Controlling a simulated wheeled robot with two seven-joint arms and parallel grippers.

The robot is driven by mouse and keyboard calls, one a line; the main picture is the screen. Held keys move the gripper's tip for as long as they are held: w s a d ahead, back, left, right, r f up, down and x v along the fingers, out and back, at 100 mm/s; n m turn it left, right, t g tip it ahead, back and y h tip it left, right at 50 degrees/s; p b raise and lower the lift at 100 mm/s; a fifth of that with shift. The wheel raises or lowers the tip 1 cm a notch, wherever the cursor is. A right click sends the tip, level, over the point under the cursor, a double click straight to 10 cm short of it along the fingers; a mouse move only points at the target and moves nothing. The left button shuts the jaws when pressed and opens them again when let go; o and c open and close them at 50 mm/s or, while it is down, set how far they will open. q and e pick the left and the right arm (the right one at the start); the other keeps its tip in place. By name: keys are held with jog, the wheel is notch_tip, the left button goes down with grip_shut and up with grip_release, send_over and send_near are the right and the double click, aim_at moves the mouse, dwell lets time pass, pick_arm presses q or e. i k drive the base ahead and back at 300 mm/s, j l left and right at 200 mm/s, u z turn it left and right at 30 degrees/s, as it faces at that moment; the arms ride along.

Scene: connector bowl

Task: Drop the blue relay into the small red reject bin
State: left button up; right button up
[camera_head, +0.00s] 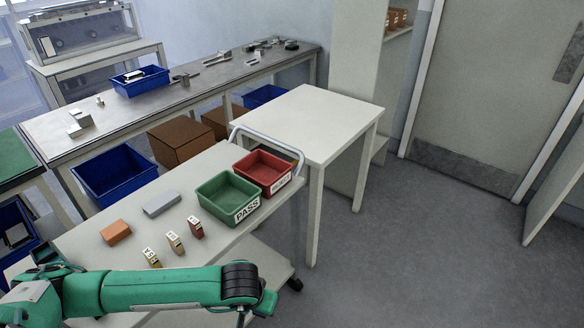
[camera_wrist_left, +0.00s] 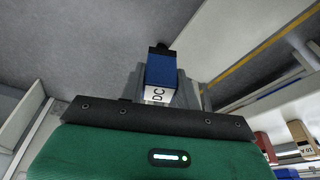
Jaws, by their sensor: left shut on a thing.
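In the left wrist view the blue relay (camera_wrist_left: 161,72) with a white "DC" label sits between the grey fingers of my left gripper (camera_wrist_left: 161,82), which is shut on it. Its dark end points away from the palm, with grey floor behind it. The small red reject bin (camera_head: 262,170) stands on the white cart in the head view, behind the green PASS bin, and looks empty. In the head view my left arm crosses the lower left; its fingers and the relay cannot be made out there. My right gripper is in neither view.
The green PASS bin (camera_head: 228,195) stands directly in front of the red bin. Small yellow (camera_head: 151,257), tan (camera_head: 174,242) and red (camera_head: 195,227) relays stand on the cart, near orange (camera_head: 115,232) and grey (camera_head: 161,203) blocks. A cart handle (camera_head: 270,140) arches behind the bins.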

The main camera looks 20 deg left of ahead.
aim_at(258, 178)
jog(key=i+l, duration=1.2)
jog(key=i+l+u, duration=0.25)
jog(key=u, duration=0.25)
jog(key=i+l+u, duration=0.2)
jog(key=l+u, duration=0.3)
jog(key=j, duration=0.1)
